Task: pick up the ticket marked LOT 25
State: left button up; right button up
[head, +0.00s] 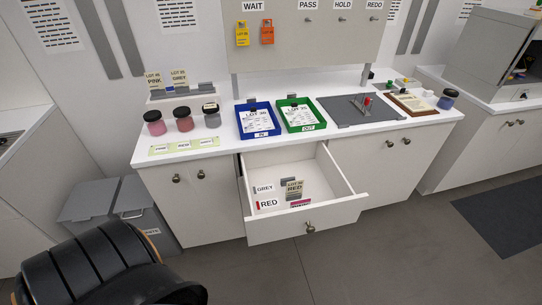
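Two small tan tickets stand in a grey holder (182,91) at the back left of the counter. The left ticket (153,79) reads PINK and the right ticket (178,77) reads GREY; their lot numbers are too small to read surely. Another ticket (294,187), reading RED under a blurred lot number, stands in the open drawer (318,222). A yellow tag (242,34) and an orange tag (267,32) hang on the board under WAIT. I cannot tell surely which ticket is marked LOT 25. Neither of my grippers is in view.
A blue tray (257,135) and a green tray (313,128) hold lot sheets. Several jars, among them a red one (184,124), stand at left. A grey mat (345,118) lies right of the trays. The drawer juts out. A black ribbed object (100,262) fills the lower left.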

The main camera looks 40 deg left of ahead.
aim_at(178, 77)
jog(key=u, duration=2.75)
jog(key=i+u, duration=0.1)
jog(key=u, duration=0.7)
jog(key=i+u, duration=0.1)
jog(key=u, duration=1.55)
jog(key=l+u, duration=0.15)
jog(key=u, duration=0.7)
jog(key=l+u, duration=0.1)
jog(key=u, duration=0.7)
jog(key=l+u, duration=0.1)
jog(key=u, duration=0.75)
jog(key=l+u, duration=0.1)
jog(key=u, duration=0.7)
jog(key=k+z, duration=0.35)
jog(key=z, duration=0.8)
jog(key=k+l+z, duration=0.1)
jog(key=z, duration=0.35)
jog(key=k+l+z, duration=0.1)
jog(key=z, duration=0.35)
jog(key=l+z, duration=0.1)
jog(key=z, duration=0.3)
jog(key=l+z, duration=0.1)
jog(key=z, duration=0.85)
jog(key=l+z, duration=0.15)
jog(key=z, duration=0.8)
jog(key=l+z, duration=0.1)
jog(key=z, duration=0.85)
jog(key=i+z, duration=0.1)
jog(key=z, duration=0.35)
